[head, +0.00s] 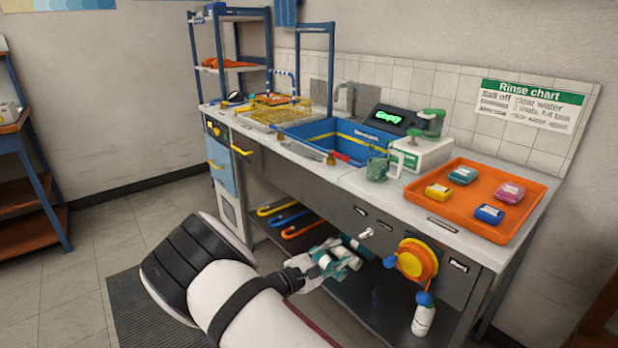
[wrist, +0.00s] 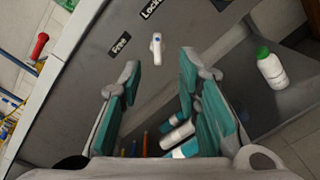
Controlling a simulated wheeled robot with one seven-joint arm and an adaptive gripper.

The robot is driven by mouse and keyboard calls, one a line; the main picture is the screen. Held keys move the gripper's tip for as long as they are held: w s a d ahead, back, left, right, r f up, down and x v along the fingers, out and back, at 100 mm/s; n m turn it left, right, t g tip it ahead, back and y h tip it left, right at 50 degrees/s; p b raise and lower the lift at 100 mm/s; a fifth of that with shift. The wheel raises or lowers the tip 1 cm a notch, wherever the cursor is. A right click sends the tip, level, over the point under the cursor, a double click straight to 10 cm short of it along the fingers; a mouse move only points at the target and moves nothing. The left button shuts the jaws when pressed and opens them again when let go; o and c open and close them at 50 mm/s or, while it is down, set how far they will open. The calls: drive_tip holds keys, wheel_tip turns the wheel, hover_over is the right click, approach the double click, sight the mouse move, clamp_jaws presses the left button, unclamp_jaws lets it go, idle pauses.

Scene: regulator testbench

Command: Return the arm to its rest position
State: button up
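My gripper (head: 338,258) is in front of the workbench, below the counter edge and above the lower shelf. In the wrist view my gripper (wrist: 158,85) has its two teal-padded fingers spread wide, with nothing between them. My white arm reaches in from the bottom of the head view.
The counter carries a blue sink (head: 350,138), a green mug (head: 378,167) and an orange tray (head: 470,212) with several coloured blocks. An orange hose reel (head: 416,262) and a bottle (head: 423,316) are right of my gripper. Floor (head: 60,290) at left is clear.

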drive_tip(key=s+d+r+m+g+y, duration=0.3)
drive_tip(key=s+d+r+m+g, duration=0.35)
drive_tip(key=s+r, duration=0.25)
drive_tip(key=s+d+r+m+g+y, duration=0.2)
drive_tip(key=s+d+r+m+g, duration=0.3)
drive_tip(key=s+d+r, duration=0.4)
drive_tip(key=s+a+r+m+t+y, duration=0.1)
drive_tip(key=s+a+r+y, duration=0.15)
drive_tip(key=s, duration=0.65)
drive_tip(key=s+a+r+m+t+y, duration=0.15)
drive_tip(key=s+y, duration=0.25)
drive_tip(key=s, duration=0.5)
drive_tip(key=s+a+r+m+y, duration=0.2)
drive_tip(key=s+a+y, duration=0.1)
drive_tip(key=s, duration=0.7)
wheel_tip(320, 180, up, 18)
drive_tip(key=t+p, duration=0.3)
drive_tip(key=p, duration=1.3)
drive_tip(key=shift+w+d, duration=0.2)
drive_tip(key=shift+w, duration=0.05)
drive_tip(key=shift+f, duration=0.1)
